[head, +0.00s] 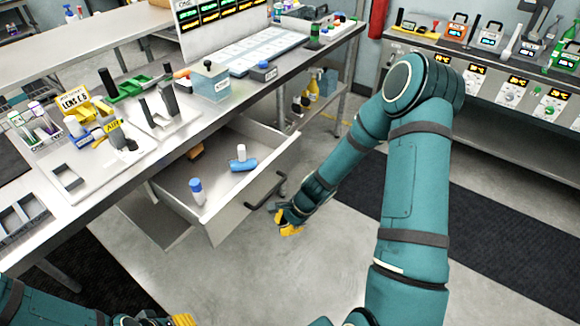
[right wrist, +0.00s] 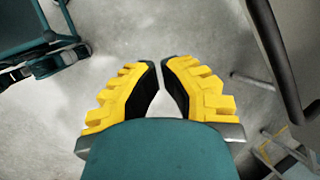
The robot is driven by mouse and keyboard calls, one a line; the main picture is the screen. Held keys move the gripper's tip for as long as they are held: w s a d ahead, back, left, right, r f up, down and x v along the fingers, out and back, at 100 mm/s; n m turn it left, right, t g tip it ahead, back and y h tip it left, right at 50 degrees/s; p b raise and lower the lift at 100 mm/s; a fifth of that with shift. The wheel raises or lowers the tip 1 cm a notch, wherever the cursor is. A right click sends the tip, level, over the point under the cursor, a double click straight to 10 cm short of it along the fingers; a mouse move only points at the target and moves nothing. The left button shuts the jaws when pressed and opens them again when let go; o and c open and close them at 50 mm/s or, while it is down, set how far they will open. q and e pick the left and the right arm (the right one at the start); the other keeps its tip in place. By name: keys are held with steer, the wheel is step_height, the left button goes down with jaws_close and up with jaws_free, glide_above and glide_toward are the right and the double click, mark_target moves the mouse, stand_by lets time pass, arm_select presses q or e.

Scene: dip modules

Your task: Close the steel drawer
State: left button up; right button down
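The steel drawer (head: 232,214) stands pulled well out from under the workbench in the head view. Its dark bar handle (head: 266,193) runs across the front panel. My right gripper (head: 287,229) is just in front of the drawer front, close to the handle's right end and apparently apart from it. In the right wrist view its yellow and black fingers (right wrist: 161,63) have their tips nearly together with nothing between them. A dark bar, probably the handle (right wrist: 268,45), shows at the right there. My left gripper (head: 182,320) is partly cut off at the bottom edge, so its fingers are unclear.
Inside the drawer are a blue-capped bottle (head: 197,190), a blue cylinder (head: 243,165), a white cylinder (head: 241,152) and a brown item (head: 195,152). The workbench (head: 180,150) above carries trays and modules. The floor (head: 290,285) before the drawer is clear.

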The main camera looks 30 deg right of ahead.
steer(key=w+d+r+m+t, duration=0.2)
steer(key=d+m, duration=0.2)
steer(key=d, duration=0.1)
steer(key=w+d+r+m+t, duration=0.1)
steer(key=w+d+r+m, duration=0.15)
steer(key=d, duration=0.25)
steer(key=m+t+b, duration=0.2)
steer(key=m+t, duration=0.1)
steer(key=m, duration=0.3)
glide_toward(286, 166)
steer(key=x, duration=0.5)
steer(key=shift+f, duration=0.5)
steer(key=shift+w+a, duration=0.25)
steer(key=shift+w, duration=0.35)
steer(key=shift+h, duration=0.3)
